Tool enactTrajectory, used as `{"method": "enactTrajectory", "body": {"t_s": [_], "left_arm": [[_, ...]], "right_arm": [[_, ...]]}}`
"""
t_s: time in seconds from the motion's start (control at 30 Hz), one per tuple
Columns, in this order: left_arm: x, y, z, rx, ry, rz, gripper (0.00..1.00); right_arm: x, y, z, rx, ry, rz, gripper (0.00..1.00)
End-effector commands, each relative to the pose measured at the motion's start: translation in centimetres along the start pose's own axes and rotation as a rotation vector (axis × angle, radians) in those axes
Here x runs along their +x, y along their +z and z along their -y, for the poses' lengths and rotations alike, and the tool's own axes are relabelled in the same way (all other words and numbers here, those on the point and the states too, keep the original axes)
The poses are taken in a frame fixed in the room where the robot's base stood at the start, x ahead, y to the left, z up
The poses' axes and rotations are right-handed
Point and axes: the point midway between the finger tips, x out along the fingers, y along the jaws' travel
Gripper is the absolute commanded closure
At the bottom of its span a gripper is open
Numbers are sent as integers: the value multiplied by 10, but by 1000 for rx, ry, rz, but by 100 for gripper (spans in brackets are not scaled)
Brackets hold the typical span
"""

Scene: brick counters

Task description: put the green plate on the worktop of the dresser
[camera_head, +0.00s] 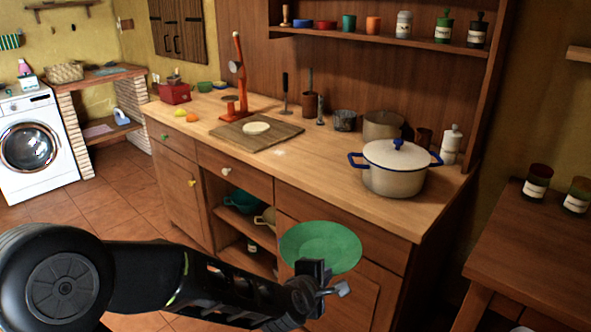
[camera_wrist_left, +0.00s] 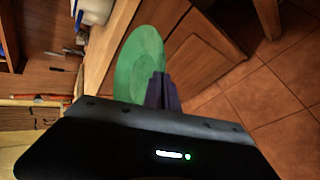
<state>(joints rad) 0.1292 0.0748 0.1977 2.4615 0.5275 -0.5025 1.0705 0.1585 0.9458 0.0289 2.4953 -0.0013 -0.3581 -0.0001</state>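The green plate (camera_head: 320,246) is held in front of the dresser, with its inner face showing in the head view. My left gripper (camera_head: 318,275) is shut on the plate's near rim. In the left wrist view the plate (camera_wrist_left: 138,62) stands out beyond the fingers (camera_wrist_left: 162,92). The dresser's wooden worktop (camera_head: 330,168) lies behind and above the plate in the head picture. The plate appears apart from the worktop. My right gripper is in neither view.
On the worktop stand a white pot with blue handles (camera_head: 395,168), a cutting board (camera_head: 240,136) with a pale round item (camera_head: 256,128), an orange stand (camera_head: 240,85) and a red box (camera_head: 174,93). Bare worktop lies between board and pot. A side table (camera_head: 530,240) stands right.

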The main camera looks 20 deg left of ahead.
Motion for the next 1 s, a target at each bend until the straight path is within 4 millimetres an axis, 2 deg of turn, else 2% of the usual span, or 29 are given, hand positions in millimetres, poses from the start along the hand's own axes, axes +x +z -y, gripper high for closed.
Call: {"method": "enactTrajectory", "body": {"t_s": [0.03, 0.33, 1.0], "left_arm": [[11, -5, 17, 1, 2, 0, 100], [48, -21, 76, 3, -2, -4, 100], [45, -19, 72, 4, -7, -3, 100]], "right_arm": [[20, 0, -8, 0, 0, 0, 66], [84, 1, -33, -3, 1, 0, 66], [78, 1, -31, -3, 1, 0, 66]]}}
